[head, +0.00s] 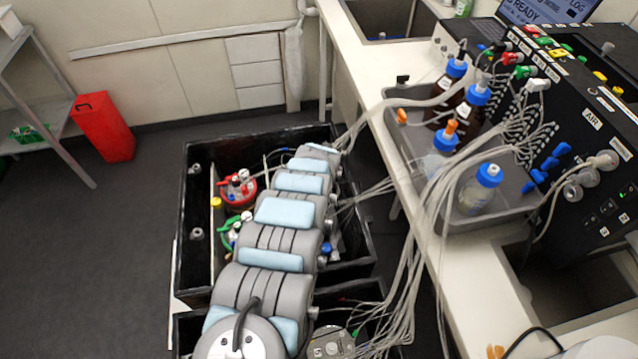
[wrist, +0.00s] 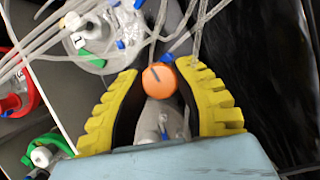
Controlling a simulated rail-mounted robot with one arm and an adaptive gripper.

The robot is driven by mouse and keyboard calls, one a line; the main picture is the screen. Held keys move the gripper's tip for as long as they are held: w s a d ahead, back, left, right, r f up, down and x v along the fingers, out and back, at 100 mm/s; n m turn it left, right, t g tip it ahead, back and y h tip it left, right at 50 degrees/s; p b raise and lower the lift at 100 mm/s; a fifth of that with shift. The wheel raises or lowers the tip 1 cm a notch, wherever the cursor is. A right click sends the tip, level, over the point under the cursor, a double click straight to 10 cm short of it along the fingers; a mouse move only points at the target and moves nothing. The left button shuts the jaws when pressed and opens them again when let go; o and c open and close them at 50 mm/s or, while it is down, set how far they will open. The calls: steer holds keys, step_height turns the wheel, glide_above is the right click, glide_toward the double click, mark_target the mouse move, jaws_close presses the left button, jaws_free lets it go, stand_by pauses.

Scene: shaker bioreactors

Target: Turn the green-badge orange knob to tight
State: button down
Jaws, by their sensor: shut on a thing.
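The orange knob (wrist: 161,80) is a round orange cap with a short dark line on its top, seen from above in the wrist view. My gripper (wrist: 159,72) has its yellow ribbed fingers on the knob's left and right sides and is shut on it. The line tilts slightly from straight up. A grey, partly hidden vessel body shows below the knob between the fingers. I cannot make out a green badge on it. In the head view my arm reaches over the black bin and hides the knob and my fingers.
A red-rimmed vessel (head: 230,190) and a green-rimmed vessel (head: 226,238) stand in the black bin (head: 186,218) left of my arm. A white-topped vessel (wrist: 92,30) and loose tubes lie close to my fingers. Tubes hang from the bench (head: 372,80) at right.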

steer(key=shift+f+m, duration=0.1)
steer(key=shift+m, duration=0.5)
steer(key=c, duration=0.7)
jaws_free()
steer(key=shift+c, duration=0.2)
steer(key=shift+r, duration=0.6)
steer(key=shift+v, duration=0.95)
steer(key=shift+s+v, duration=0.25)
steer(key=shift+v, duration=2.05)
